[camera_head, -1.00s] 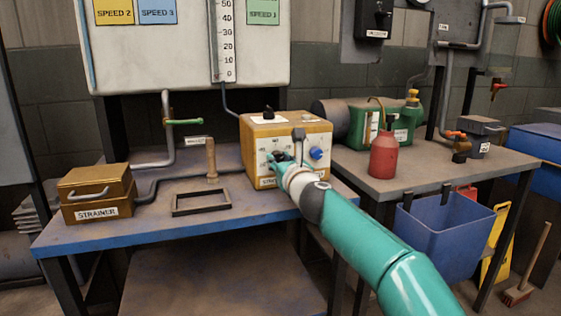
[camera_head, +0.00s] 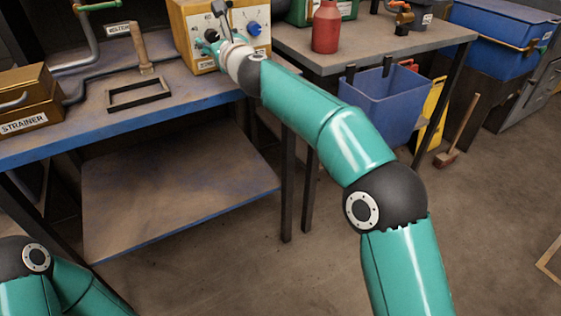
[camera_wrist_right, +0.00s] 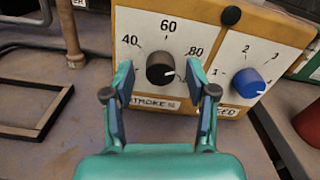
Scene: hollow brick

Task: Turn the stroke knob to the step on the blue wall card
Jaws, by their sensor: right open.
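The orange control box (camera_head: 187,23) stands on the blue-edged bench. In the head view my right gripper (camera_head: 211,44) is at the box front. The wall cards are out of view. My left gripper is out of view.
A blue knob (camera_wrist_right: 250,82) with a SPEED label is right of the stroke knob. A STRAINER box (camera_head: 22,95) and a black frame (camera_head: 139,94) are on the bench. A red bottle (camera_head: 326,28) stands on the right table, above a blue bin (camera_head: 380,105).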

